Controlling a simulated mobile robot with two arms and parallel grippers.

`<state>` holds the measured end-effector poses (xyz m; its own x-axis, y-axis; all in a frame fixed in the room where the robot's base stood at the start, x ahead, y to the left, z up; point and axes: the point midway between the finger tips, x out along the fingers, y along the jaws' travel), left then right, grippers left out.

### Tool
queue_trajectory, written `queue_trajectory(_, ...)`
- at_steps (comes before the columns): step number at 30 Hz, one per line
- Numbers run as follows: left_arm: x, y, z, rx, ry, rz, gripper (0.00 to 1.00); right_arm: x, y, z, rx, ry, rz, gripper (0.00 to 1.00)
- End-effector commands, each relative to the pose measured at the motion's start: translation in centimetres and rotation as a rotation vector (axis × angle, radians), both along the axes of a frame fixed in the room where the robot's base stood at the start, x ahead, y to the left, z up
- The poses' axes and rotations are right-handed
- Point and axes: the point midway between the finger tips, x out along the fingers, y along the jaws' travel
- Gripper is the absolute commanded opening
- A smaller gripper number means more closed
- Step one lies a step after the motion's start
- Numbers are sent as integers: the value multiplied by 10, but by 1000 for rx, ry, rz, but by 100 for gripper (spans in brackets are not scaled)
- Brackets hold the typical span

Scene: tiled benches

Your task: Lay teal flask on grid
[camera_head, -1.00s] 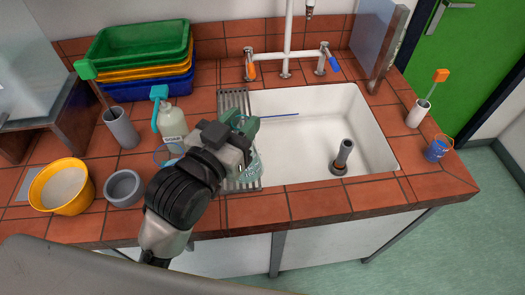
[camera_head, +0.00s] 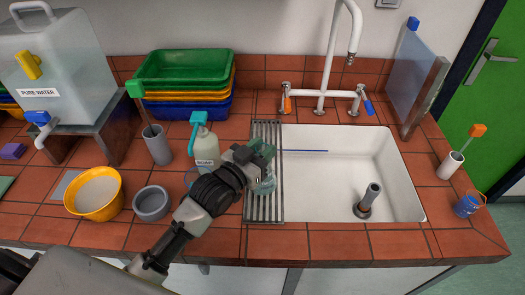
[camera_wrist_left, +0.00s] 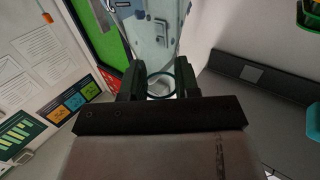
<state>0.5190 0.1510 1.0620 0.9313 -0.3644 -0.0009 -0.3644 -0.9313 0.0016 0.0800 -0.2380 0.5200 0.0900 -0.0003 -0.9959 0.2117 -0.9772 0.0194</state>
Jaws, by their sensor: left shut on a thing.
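The teal flask (camera_head: 266,186) is see-through and partly hidden behind my left gripper in the head view. The grid (camera_head: 263,212) is a metal rack of bars along the left edge of the white sink. My left gripper (camera_head: 263,152) is over the grid and shut on the flask. In the left wrist view, a dark teal ring, apparently the flask's rim (camera_wrist_left: 161,73), shows between the two fingers (camera_wrist_left: 160,82). The flask is over the grid bars; I cannot tell whether it touches them. My right gripper is not in view.
The sink (camera_head: 330,205) with an upright drain pipe (camera_head: 368,198) lies right of the grid. Left of it stand a soap bottle (camera_head: 206,152), a grey cylinder (camera_head: 157,146), a grey bowl (camera_head: 151,203) and a yellow bucket (camera_head: 94,194). Stacked trays (camera_head: 184,68) are behind.

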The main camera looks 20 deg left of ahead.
Motion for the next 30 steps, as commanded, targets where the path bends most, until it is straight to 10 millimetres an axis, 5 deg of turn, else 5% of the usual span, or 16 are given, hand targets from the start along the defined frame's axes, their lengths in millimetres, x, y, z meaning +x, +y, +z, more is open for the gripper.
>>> queue_trajectory(15,0,-1,-17,0,-2,0,0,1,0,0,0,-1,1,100)
queue_trajectory(16,0,-1,-17,1,-1,0,36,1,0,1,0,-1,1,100)
queue_trajectory(20,0,-1,-16,1,-1,-1,56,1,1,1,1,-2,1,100)
queue_trajectory(30,0,0,-11,1,-3,0,57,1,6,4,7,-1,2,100)
